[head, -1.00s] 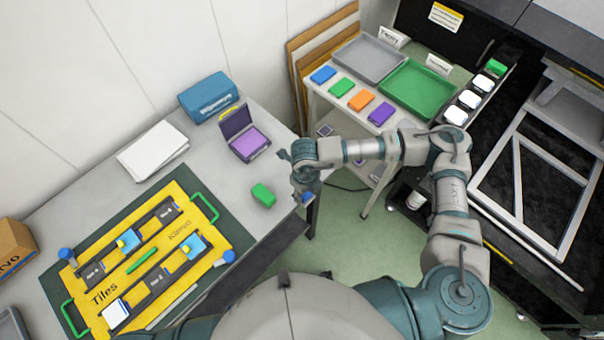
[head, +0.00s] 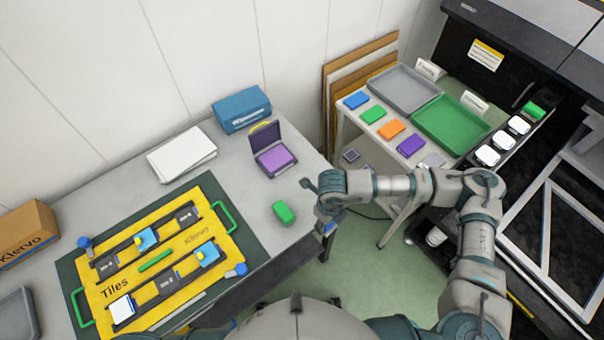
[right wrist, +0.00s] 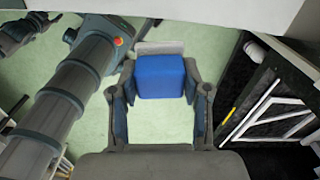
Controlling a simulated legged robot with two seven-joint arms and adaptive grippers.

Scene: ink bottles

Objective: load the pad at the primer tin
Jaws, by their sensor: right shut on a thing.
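An open tin (head: 265,136) with a dark raised lid and a purple pad inside stands on the grey table in the head view. I take it for the primer tin, but no label on it is readable. My right gripper (right wrist: 162,112) is shut on a blue block (right wrist: 160,78), with a pale grey piece at its far edge. In the head view the right wrist hangs beyond the table's right edge, right of the tin and apart from it. The fingers are largely hidden there. My left gripper is not in view.
A green block (head: 284,212) lies on the table between tin and wrist. A blue box (head: 240,108), white stack (head: 182,153) and yellow tile board (head: 108,282) stand further left. A side stand holds coloured pads and a green tray (head: 452,122).

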